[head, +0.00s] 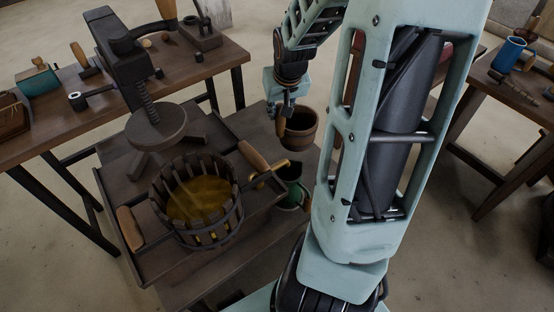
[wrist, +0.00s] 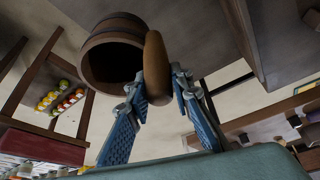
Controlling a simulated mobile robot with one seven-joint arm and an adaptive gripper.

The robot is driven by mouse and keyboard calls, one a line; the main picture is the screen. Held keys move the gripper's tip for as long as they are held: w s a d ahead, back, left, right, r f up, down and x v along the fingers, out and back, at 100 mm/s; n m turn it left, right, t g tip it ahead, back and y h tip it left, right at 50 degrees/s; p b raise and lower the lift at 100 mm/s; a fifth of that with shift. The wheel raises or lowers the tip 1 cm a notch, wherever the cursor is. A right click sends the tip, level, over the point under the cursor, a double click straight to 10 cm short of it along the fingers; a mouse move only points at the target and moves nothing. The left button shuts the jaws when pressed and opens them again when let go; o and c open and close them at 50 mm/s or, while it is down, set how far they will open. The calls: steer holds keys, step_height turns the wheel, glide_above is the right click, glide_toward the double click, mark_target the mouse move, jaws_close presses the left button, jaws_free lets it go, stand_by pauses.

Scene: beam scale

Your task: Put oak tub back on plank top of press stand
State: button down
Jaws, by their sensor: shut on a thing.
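The oak tub (head: 302,131) is a small brown wooden tub with dark bands and a thick wooden handle. My gripper (head: 284,110) is shut on the handle at the tub's left side. In the wrist view the handle (wrist: 155,62) sits between the two fingers, and the tub (wrist: 112,30) shows its dark open mouth. In the head view the tub looks upright, over the far right part of the press stand's plank top (head: 255,125). I cannot tell whether it touches the planks.
The slatted press basket (head: 215,230) with yellow contents sits in a handled tray (head: 150,262) on the stand, below the screw press (head: 150,120). A green container (head: 290,185) is nearer than the tub. Tool-covered tables stand at left and right (head: 490,130).

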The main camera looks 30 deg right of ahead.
step_height(320, 180, down, 12)
steer(key=b, duration=0.5)
steer(key=shift+b, duration=0.3)
steer(key=shift+d, duration=0.1)
steer(key=shift+f, duration=0.15)
steer(key=c, duration=1.7)
jaws_free()
steer(key=p, duration=0.7)
glide_toward(285, 125)
steer(key=f, duration=0.3)
steer(key=a+f, duration=0.1)
steer(key=f, duration=0.1)
steer(key=shift+w+f, duration=0.3)
steer(key=shift+w, duration=0.1)
